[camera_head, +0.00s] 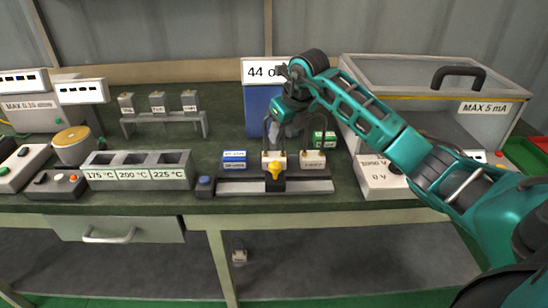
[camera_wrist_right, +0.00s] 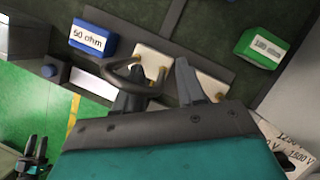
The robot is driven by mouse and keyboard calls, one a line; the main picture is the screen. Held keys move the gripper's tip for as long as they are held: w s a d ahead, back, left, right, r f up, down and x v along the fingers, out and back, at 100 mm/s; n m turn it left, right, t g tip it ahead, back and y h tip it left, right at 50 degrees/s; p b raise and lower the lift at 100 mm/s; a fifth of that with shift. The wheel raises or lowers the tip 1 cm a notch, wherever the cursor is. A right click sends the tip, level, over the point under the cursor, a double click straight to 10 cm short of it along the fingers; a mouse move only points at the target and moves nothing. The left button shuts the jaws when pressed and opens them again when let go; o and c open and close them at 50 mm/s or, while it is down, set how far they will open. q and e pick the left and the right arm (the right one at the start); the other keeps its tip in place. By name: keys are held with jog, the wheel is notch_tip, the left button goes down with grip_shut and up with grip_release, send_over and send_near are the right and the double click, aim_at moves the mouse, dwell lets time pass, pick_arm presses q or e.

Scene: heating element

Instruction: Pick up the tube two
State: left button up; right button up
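Three small grey labelled blocks stand on a grey rack at the back left; their labels are too small to read. By position, tube two may be the middle block (camera_head: 157,102), though I cannot confirm this. My right gripper (camera_head: 275,178) is far to its right, pointing down over the white terminals of a dark fixture.
A three-slot heater (camera_head: 137,170) marked 175, 200 and 225 °C sits at the front left. A 50 ohm blue block (camera_wrist_right: 90,38) and a green block (camera_wrist_right: 262,48) flank the terminals. A glass-topped box (camera_head: 440,75) stands right. A pale object (camera_head: 239,256) shows below the table.

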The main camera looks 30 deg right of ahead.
jog(key=shift+f, duration=0.1)
grip_shut()
dwell(0.3)
jog(key=shift+w, duration=0.1)
dwell(1.0)
